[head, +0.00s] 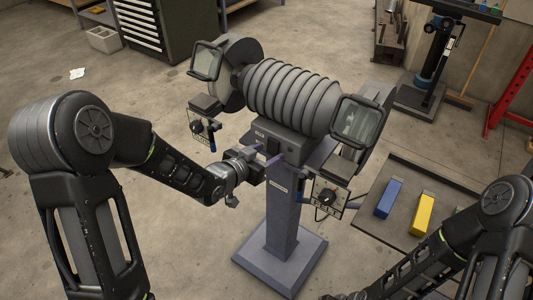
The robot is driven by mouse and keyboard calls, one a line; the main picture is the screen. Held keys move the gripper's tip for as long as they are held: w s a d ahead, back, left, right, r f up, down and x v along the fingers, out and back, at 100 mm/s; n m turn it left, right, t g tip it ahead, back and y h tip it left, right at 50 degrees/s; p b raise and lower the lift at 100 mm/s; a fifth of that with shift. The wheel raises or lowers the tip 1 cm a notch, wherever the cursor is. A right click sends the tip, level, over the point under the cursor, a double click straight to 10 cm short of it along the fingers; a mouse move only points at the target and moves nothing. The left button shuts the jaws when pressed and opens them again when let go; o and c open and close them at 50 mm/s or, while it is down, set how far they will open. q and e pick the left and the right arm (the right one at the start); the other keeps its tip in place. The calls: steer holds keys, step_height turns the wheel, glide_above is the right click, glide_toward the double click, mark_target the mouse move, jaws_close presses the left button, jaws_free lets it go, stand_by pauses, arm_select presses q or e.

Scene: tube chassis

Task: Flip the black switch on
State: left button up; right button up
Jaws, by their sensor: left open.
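The bench grinder (290,95) stands on a grey pedestal (284,210) in the middle of the head view. Its dark front housing (272,140) carries small markings; I cannot make out the black switch clearly there, and my left gripper is close to that face. My left gripper (262,168) is open, just below and in front of the housing, near the top of the pedestal. I cannot tell whether its fingers touch anything. My right arm comes in at the lower right, and its gripper is not visible.
Plates with dark knobs hang at the grinder's left (202,128) and right (327,198). Clear shields (357,122) jut out above them. A tray (375,225) with blue (388,198) and yellow (422,214) blocks lies at right. Floor left of the pedestal is clear.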

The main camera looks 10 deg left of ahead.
arm_select(q)
steer(key=shift+c, duration=0.5)
jaws_close()
steer(key=f+t+b, duration=0.1)
steer(key=t+b, duration=0.1)
steer(key=b, duration=0.8)
steer(key=shift+w+f+t+h, duration=0.1)
steer(key=shift+f+t+h, duration=0.05)
steer(key=shift+t+h, duration=0.2)
steer(key=shift+h+b, duration=0.25)
steer(key=shift+b, duration=0.15)
steer(key=shift+r, duration=0.3)
steer(key=shift+o, duration=0.5)
jaws_free()
